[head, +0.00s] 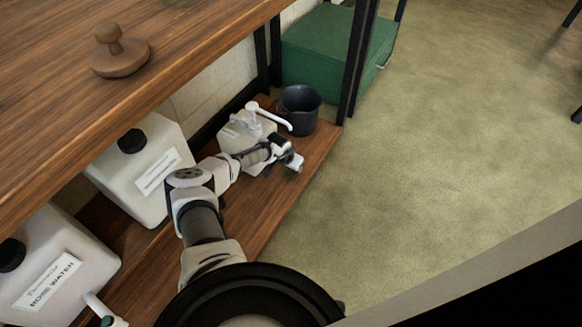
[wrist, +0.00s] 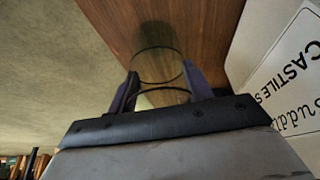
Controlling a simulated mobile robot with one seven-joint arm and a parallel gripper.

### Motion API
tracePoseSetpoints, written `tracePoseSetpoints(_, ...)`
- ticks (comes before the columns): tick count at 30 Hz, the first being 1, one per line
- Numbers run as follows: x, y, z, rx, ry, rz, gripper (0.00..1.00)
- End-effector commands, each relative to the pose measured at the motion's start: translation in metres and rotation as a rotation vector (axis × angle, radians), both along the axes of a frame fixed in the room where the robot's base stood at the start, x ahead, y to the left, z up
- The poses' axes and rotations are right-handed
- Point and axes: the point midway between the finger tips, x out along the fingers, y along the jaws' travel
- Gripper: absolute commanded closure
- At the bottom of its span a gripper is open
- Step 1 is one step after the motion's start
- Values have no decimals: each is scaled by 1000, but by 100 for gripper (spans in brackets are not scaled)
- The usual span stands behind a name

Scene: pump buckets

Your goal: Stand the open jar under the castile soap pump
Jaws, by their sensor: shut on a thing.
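A clear glass jar (wrist: 157,68) is between the two fingers of my gripper (wrist: 160,82) in the wrist view. The gripper is shut on it. The jar's round rim shows against the wooden shelf; whether it touches the shelf I cannot tell. The white castile soap container (wrist: 285,80) stands close by on the right. In the head view the castile soap container (head: 232,133) is partly behind my arm, with its white pump spout (head: 272,116) pointing right. My gripper (head: 290,160) is in front of this container, near the shelf's front edge. The jar is not clear there.
A dark bucket (head: 300,108) stands just beyond the pump. A green box (head: 335,50) lies past the black shelf legs. Other white containers (head: 150,170) stand nearer on the low shelf (head: 255,205). The upper wooden top (head: 60,100) overhangs them. The floor (head: 430,140) to the right is clear.

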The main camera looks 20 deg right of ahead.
Motion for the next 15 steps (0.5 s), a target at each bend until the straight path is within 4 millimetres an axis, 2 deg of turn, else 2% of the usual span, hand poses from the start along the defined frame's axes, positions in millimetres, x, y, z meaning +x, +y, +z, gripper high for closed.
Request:
tracePoseSetpoints(9, 0, 0, -3, -2, -1, 1, 86)
tracePoseSetpoints(10, 0, 0, -2, -2, -1, 0, 47)
tracePoseSetpoints(15, 0, 0, -2, -1, -1, 0, 28)
